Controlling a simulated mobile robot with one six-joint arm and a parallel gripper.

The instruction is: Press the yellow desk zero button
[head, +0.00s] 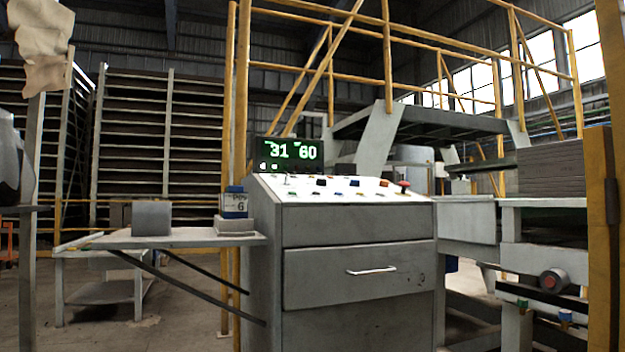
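The grey control desk (357,230) stands in the middle of the head view. Its sloped white panel (300,186) carries several small coloured buttons and a red mushroom knob (404,185) at the right end. The buttons are too small to tell surely which is the yellow zero button. A black display (290,152) behind the panel shows green digits "31" and "60". My gripper is not in view. A dark and pale rounded shape is cut off at the left edge; I cannot tell what it is.
Yellow railings (388,60) rise behind. A machine table (545,202) with stacked boards stands at right.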

